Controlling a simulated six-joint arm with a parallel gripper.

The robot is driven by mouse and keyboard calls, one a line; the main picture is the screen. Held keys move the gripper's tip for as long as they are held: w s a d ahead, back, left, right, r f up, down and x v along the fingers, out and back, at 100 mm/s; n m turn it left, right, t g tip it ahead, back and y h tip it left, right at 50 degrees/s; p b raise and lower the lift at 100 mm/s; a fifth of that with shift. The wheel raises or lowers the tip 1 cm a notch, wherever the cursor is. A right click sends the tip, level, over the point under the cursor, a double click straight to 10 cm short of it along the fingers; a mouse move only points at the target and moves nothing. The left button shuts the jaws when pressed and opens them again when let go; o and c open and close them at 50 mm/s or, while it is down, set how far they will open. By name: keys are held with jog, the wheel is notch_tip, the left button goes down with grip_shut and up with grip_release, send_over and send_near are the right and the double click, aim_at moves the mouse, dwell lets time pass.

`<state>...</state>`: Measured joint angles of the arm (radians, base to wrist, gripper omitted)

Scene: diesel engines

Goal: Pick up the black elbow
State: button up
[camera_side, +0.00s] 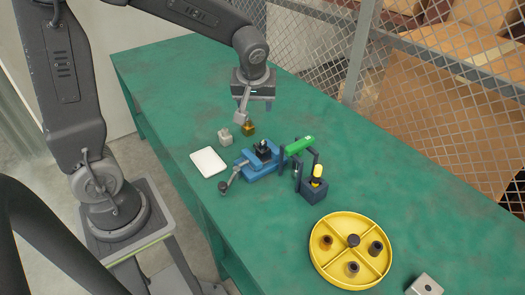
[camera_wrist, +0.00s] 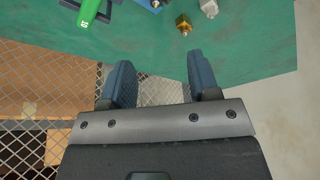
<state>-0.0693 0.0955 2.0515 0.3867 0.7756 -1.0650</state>
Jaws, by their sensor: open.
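A small black piece (camera_side: 263,149), which looks like the black elbow, sits at the jaws of a blue vise (camera_side: 262,168) in the middle of the green table. Its exact shape is too small to tell. My gripper (camera_side: 254,107) is above the table, behind the vise and apart from it. In the wrist view my gripper (camera_wrist: 161,80) shows its two blue-grey fingers spread with nothing between them. The black elbow is not clearly visible in the wrist view, where only a bit of the vise (camera_wrist: 148,4) shows at the top edge.
A brass fitting (camera_side: 248,129) and a pale metal fitting (camera_side: 225,137) stand between gripper and vise. A white pad (camera_side: 208,162), a green-handled tool (camera_side: 299,146) and a dark holder (camera_side: 313,190) surround the vise. A yellow divided tray (camera_side: 320,269) holds several dark and brown parts.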

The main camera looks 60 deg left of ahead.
jog(key=w+a+f+n+g+y, duration=0.1)
jog(key=w+a+f+n, duration=0.3)
jog(key=f, duration=0.5)
send_near(263, 141)
jog(key=x, duration=0.5)
jog(key=shift+s+a+r, duration=0.1)
jog(key=shift+s+a, duration=0.1)
jog(key=shift+a, duration=0.2)
jog(key=shift+w+d+x, duration=0.1)
jog(key=shift+d+x, duration=0.1)
jog(key=shift+x, duration=1.15)
jog(key=shift+w+d+x, duration=0.1)
jog(key=shift+d+x, duration=0.1)
jog(key=shift+x, duration=1.15)
jog(key=shift+c, duration=0.2)
grip_shut()
